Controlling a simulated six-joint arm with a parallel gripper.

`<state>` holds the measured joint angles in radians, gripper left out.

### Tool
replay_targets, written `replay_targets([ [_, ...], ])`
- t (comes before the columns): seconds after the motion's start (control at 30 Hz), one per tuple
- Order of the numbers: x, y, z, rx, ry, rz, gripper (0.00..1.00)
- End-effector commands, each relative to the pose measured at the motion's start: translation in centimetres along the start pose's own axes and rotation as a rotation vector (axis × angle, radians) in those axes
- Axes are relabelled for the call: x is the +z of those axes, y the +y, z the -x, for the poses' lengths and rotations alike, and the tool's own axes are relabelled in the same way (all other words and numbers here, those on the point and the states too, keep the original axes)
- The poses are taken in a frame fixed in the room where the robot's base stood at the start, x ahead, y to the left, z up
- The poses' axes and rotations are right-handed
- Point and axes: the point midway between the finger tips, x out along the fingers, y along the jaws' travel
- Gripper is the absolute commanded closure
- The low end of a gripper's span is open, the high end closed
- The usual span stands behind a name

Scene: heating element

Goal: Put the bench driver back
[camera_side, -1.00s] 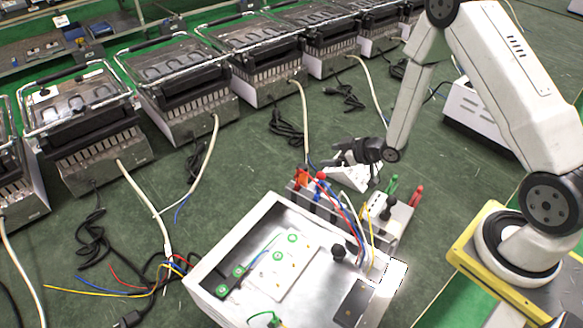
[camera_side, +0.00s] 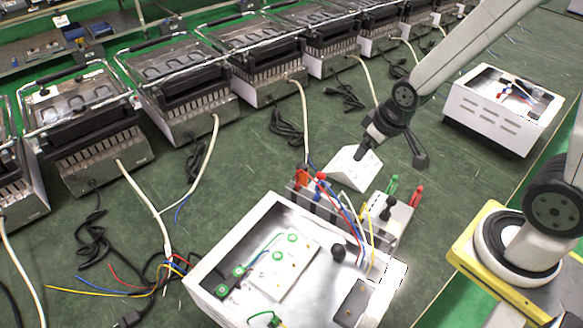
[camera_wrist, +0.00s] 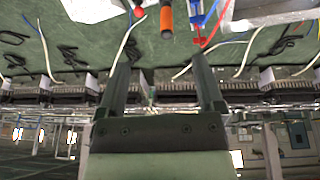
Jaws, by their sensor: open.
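My gripper (camera_side: 392,155) is open and empty in the side view. It hangs over the bench beside and partly in front of the white sloped block (camera_side: 350,172). In the wrist view its two fingers (camera_wrist: 160,55) stand wide apart with green bench between them. A grey rack (camera_side: 398,220) holds upright tools with coloured handles. An orange handle (camera_side: 301,178) is at its left end and also shows beyond my fingertips in the wrist view (camera_wrist: 166,16). A red handle (camera_side: 416,194) and a green handle (camera_side: 391,184) stand at its right. I cannot tell which tool is the bench driver.
An open white housing (camera_side: 230,248) with wires and green-marked terminals lies in front of the rack. Another white housing (camera_side: 490,118) stands at the right. A row of metal heater units (camera_side: 180,80) with trailing cables lines the back. Green bench between is partly clear.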

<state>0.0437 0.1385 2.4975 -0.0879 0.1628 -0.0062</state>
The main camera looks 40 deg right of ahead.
Motion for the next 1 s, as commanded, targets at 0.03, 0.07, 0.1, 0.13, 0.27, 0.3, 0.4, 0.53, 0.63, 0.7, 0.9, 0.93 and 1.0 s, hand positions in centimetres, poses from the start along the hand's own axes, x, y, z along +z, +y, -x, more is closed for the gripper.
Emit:
replay_targets([
  [0.03, 0.7, -0.4, 0.8, -0.006, -0.02, -0.011, 0.13],
  [0.07, 1.0, -0.7, 1.2, -0.01, -0.034, -0.017, 0.13],
  [0.1, 1.5, -0.9, 1.7, -0.015, -0.052, -0.026, 0.13],
  [0.13, 1.9, -1.1, 2.0, -0.018, -0.065, -0.031, 0.13],
  [0.27, 2.9, -1.6, 2.8, -0.029, -0.099, -0.047, 0.13],
  [0.3, 3.1, -1.7, 2.9, -0.03, -0.104, -0.049, 0.13],
  [0.4, 3.3, -1.8, 3.0, -0.032, -0.113, -0.051, 0.13],
  [0.53, 3.3, -1.8, 3.0, -0.032, -0.112, -0.051, 0.13],
  [0.63, 3.2, -1.8, 3.0, -0.032, -0.112, -0.051, 0.13],
  [0.7, 3.2, -1.8, 3.0, -0.032, -0.111, -0.051, 0.13],
  [0.9, 3.2, -1.8, 3.0, -0.032, -0.111, -0.05, 0.13],
  [0.93, 3.2, -1.8, 3.0, -0.032, -0.111, -0.05, 0.13],
  [1.0, 3.2, -1.7, 3.0, -0.032, -0.111, -0.05, 0.13],
])
